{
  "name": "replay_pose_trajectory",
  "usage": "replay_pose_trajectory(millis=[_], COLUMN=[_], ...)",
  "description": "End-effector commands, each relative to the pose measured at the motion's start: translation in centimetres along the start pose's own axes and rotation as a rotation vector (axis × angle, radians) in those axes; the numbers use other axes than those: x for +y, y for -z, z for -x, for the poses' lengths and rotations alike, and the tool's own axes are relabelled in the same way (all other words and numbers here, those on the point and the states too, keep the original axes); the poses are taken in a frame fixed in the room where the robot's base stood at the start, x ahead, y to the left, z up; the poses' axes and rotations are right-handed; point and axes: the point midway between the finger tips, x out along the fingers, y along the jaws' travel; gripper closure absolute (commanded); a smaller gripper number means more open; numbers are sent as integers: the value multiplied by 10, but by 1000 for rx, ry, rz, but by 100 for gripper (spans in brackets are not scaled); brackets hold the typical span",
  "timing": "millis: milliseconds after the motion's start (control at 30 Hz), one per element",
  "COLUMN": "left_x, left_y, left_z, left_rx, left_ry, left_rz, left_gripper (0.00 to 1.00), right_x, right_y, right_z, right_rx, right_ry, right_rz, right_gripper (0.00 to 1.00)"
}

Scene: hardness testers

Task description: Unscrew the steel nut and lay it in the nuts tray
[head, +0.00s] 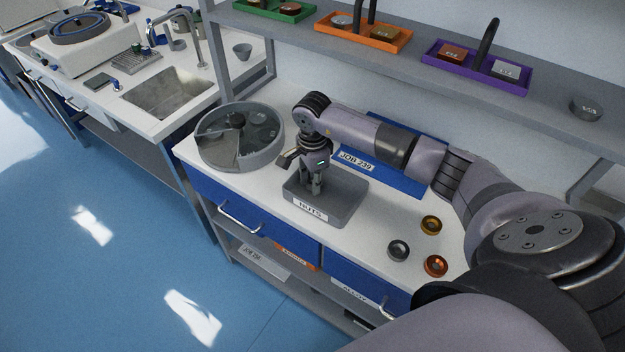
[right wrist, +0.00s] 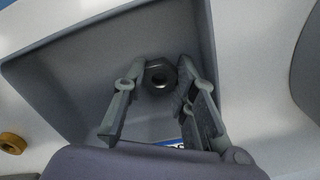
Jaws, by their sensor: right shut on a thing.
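The grey nuts tray (head: 350,208), with a NUTS label on its front, stands on the white bench. My right gripper (head: 315,188) points down into it. In the right wrist view the dark steel hex nut (right wrist: 160,76) sits between the fingertips of this gripper (right wrist: 161,68), which is shut on it. The nut is over the tray's floor (right wrist: 85,75), inside its walls; I cannot tell whether it touches the floor. In the head view the nut is hidden by the fingers. My left gripper is not in view.
A round divided grey tray (head: 272,150) stands left of the nuts tray. A blue JOB 239 board (head: 408,185) lies behind my right arm. A gold ring (head: 431,225), a dark grey ring (head: 398,250) and an orange ring (head: 436,265) lie to the right. A shelf (head: 400,70) runs above.

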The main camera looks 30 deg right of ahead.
Motion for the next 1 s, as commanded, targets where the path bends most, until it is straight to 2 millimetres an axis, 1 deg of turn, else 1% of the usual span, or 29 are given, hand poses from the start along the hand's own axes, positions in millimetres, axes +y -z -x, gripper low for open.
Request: replay_pose_trajectory(millis=[500,767,800,1000], left_x=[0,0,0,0], left_y=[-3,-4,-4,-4], left_z=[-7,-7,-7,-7], left_rx=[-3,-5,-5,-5], left_ry=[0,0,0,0], left_rz=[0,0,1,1], left_gripper=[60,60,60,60], right_x=[1,3,3,4], right_y=[0,-1,-1,-1], right_z=[-6,-8,-8,-10], right_rx=[1,1,1,1], right_ry=[-3,-7,-8,-10], right_rz=[1,2,2,3], right_gripper=[100,100,72,58])
